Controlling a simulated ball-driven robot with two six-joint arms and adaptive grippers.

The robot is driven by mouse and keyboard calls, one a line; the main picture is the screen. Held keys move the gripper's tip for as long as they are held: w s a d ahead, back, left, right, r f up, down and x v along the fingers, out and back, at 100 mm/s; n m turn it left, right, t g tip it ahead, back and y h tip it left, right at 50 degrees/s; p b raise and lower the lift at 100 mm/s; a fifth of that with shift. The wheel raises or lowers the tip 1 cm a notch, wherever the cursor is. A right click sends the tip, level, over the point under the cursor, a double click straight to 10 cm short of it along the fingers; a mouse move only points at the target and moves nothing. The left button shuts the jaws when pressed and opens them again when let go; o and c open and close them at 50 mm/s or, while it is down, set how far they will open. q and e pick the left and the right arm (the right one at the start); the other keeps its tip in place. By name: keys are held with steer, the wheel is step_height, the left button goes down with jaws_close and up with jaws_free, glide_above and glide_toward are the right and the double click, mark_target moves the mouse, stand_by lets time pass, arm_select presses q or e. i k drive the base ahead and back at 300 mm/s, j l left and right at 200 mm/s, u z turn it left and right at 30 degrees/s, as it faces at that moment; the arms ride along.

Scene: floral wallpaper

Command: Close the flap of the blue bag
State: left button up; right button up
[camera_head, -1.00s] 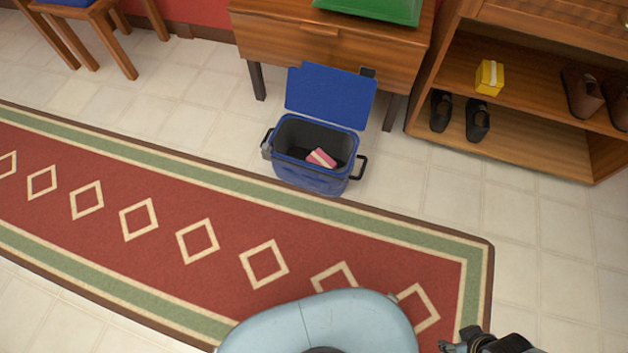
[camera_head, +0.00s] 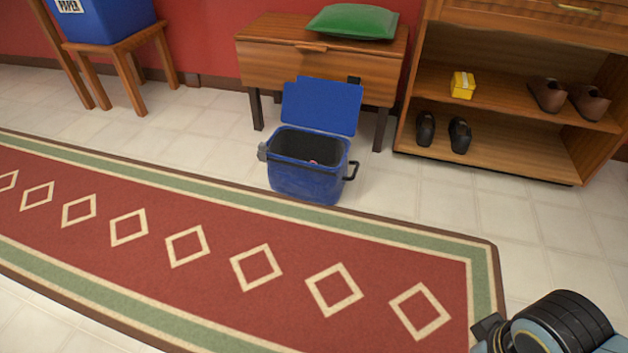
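The blue bag (camera_head: 308,183) stands upright on the tiled floor, in front of a wooden bench. Its flap (camera_head: 322,107) is open and stands up at the back, leaning toward the bench. A small part of a pink item (camera_head: 312,162) shows inside the bag; the rest is hidden by the bag's front wall. A black handle shows on the bag's right side. Part of my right arm shows at the bottom right corner, well away from the bag; its fingertips are not in view. My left gripper is not in view.
A red patterned runner (camera_head: 220,235) lies flat in front of the bag. The wooden bench (camera_head: 300,62) with a green cushion (camera_head: 353,21) is behind it. A shelf (camera_head: 480,163) with shoes and a yellow box (camera_head: 463,85) stands right. A blue bin (camera_head: 110,22) sits on a stool at left.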

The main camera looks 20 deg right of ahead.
mark_target(328, 106)
steer(key=i+l, duration=0.1)
steer(key=l, duration=0.3)
steer(key=i+l, duration=0.1)
steer(key=l, duration=0.25)
steer(key=l+z, duration=0.1)
steer(key=l, duration=0.3)
steer(key=i+l, duration=0.2)
steer(key=l, duration=0.2)
steer(key=i+u, duration=0.1)
steer(key=i, duration=0.8)
